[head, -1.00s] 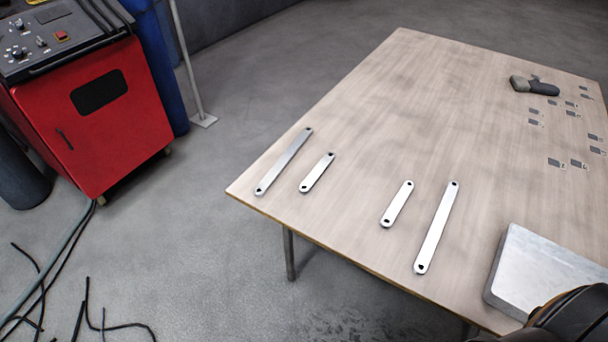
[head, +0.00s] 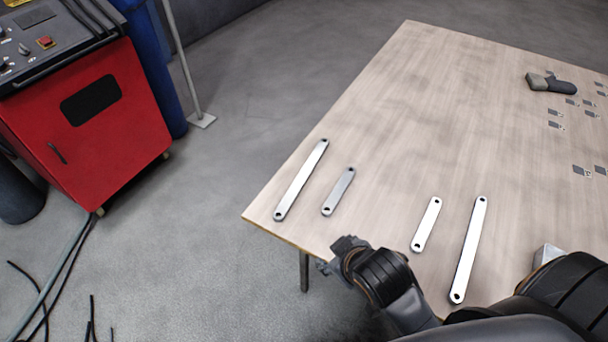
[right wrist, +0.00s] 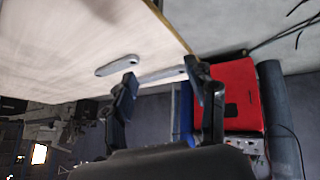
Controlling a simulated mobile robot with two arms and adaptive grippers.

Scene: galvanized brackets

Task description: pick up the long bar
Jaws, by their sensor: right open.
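Two long flat metal bars lie on the table, one at the left (head: 301,180) and one at the right (head: 468,250). Two shorter bars, a left one (head: 338,192) and a right one (head: 426,224), lie between them. My right gripper (head: 338,256) is at the table's front edge, nearer the camera than the left pair and apart from it. In the right wrist view its fingers (right wrist: 160,78) are spread and empty. A bar (right wrist: 163,76) shows beyond and between the fingertips, with a shorter-looking bar (right wrist: 117,65) beside it. My left gripper is not in view.
The wooden table (head: 400,130) is clear behind the bars. A dark hand tool (head: 551,84) and several small plates lie at its far right. A pale metal block (head: 546,254) is mostly hidden by my arm. A red cabinet (head: 90,120) stands left of the table.

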